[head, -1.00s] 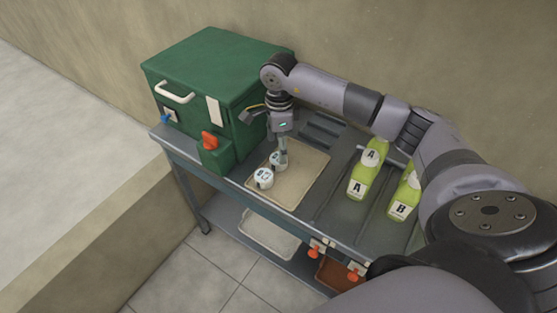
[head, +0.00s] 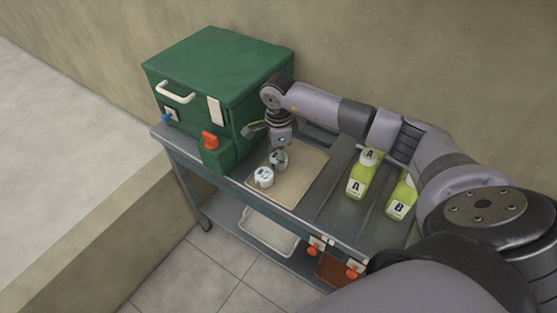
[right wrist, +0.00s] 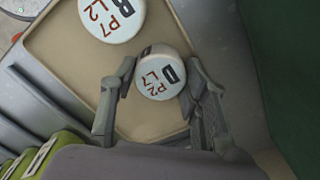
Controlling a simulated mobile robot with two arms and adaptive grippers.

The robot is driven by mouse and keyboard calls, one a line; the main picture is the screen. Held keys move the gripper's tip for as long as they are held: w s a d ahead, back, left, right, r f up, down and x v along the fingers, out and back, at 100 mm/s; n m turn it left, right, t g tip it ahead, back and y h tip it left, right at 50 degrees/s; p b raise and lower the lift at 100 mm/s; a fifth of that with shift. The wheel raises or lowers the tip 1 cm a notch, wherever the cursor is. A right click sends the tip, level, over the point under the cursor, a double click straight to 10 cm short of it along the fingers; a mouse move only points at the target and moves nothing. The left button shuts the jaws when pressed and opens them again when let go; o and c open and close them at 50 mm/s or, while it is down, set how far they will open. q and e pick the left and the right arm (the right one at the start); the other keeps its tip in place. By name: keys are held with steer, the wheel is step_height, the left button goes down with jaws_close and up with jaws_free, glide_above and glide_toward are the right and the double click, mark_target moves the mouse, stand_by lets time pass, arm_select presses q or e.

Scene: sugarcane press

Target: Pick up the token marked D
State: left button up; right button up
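The token marked D (right wrist: 158,75) is a round white piece with a D and smaller red marks on top. It sits on the beige tray and also shows in the head view (head: 279,161), partly hidden under my right gripper (head: 281,147). In the right wrist view the fingers of my right gripper (right wrist: 158,84) are open, one on each side of the D token. Their tips are very close to its sides; I cannot tell whether they touch. My left gripper is not in view.
A second white token (head: 264,177) stands beside it, also in the wrist view (right wrist: 112,15). The tray (head: 298,185) lies on a grey cart (head: 330,215). A green press box (head: 215,90) is at the left. Green bottles (head: 361,177) stand at the right.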

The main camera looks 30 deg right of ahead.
steer(key=c, duration=0.5)
steer(key=shift+c, duration=0.2)
